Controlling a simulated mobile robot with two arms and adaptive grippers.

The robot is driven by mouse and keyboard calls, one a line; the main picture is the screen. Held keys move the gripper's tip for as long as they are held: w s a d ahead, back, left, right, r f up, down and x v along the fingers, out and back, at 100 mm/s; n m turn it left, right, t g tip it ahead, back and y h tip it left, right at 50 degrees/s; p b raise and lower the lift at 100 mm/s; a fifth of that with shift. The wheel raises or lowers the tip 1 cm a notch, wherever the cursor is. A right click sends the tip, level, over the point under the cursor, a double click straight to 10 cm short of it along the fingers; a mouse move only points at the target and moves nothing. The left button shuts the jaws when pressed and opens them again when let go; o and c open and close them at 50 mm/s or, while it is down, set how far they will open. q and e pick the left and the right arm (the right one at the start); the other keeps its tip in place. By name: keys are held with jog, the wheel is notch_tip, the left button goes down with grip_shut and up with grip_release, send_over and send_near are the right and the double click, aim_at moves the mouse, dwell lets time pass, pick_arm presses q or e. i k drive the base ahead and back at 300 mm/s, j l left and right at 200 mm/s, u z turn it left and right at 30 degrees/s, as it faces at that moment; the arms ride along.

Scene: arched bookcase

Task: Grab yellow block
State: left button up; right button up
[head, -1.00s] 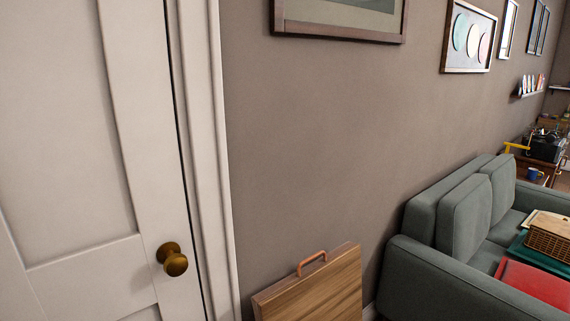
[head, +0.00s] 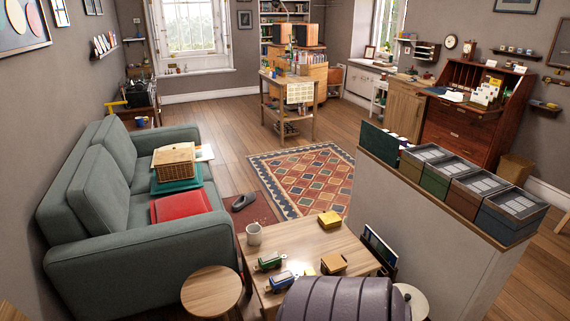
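A yellow block-like object (head: 329,219) sits on the far right part of the low wooden table (head: 290,241). A tan and yellow boxy object (head: 334,263) sits nearer on the same table. I cannot tell for sure which of these is the yellow block. Neither of my grippers is in view.
A white mug (head: 254,235), a green toy vehicle (head: 269,262) and a blue one (head: 281,281) share the table. A rounded ribbed grey-purple shape (head: 340,300) hides its near edge. A sofa (head: 110,262), round stool (head: 212,291) and half-wall (head: 430,225) flank it.

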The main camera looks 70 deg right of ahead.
aim_at(311, 272)
jog(key=z, duration=2.5)
jog(key=i+l, duration=0.15)
jog(key=l, duration=0.15)
jog(key=i+l, duration=0.2)
jog(key=l, duration=0.15)
jog(key=i+l+u, duration=0.15)
jog(key=l+u, duration=0.2)
jog(key=i+l+u, duration=0.1)
jog(key=l+u, duration=0.65)
jog(key=i+j, duration=0.05)
